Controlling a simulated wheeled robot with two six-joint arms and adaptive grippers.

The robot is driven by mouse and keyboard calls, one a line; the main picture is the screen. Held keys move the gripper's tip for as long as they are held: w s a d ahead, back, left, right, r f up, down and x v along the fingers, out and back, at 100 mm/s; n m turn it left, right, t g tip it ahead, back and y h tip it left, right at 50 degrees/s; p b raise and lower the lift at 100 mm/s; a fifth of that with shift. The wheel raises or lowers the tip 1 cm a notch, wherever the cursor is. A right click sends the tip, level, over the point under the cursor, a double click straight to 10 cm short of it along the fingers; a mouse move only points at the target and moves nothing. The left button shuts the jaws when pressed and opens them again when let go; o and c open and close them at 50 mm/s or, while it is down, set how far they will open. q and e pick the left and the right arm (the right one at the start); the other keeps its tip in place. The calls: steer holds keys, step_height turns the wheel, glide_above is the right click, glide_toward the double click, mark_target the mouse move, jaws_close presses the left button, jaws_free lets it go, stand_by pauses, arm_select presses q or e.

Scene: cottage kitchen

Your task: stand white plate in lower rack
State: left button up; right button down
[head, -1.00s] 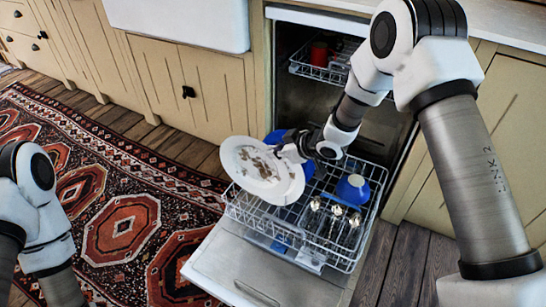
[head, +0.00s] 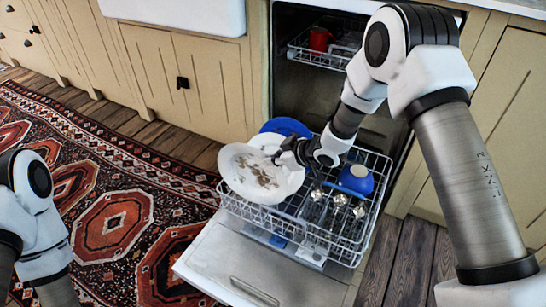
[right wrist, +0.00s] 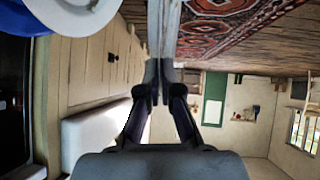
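The white plate (head: 238,172), with brown food stains on its face, is over the left side of the lower rack (head: 345,250), tilted. My right gripper (head: 281,158) is shut on its right edge. In the right wrist view the fingertips (right wrist: 158,70) close on a thin pale strip, the plate seen nearly edge-on (right wrist: 166,25). A second white rim seems to show beside it, partly hidden. I cannot tell whether the plate touches the rack. My left arm shows at the left edge, its gripper out of view.
A blue plate (head: 287,126) stands behind the white plate. A blue bowl (head: 356,179) and several glasses (head: 338,202) occupy the right of the lower rack. The upper rack (head: 318,57) holds a red cup (head: 320,39). The open door (head: 225,265) lies in front.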

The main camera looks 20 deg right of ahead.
steer(key=shift+f+b, duration=1.3)
steer(key=shift+f, duration=1.7)
steer(key=c, duration=1.2)
jaws_free()
steer(key=shift+c, duration=0.2)
steer(key=shift+s+d, duration=0.1)
steer(key=v, duration=1.1)
steer(key=shift+s+d+r, duration=0.2)
steer(key=shift+s+r, duration=0.05)
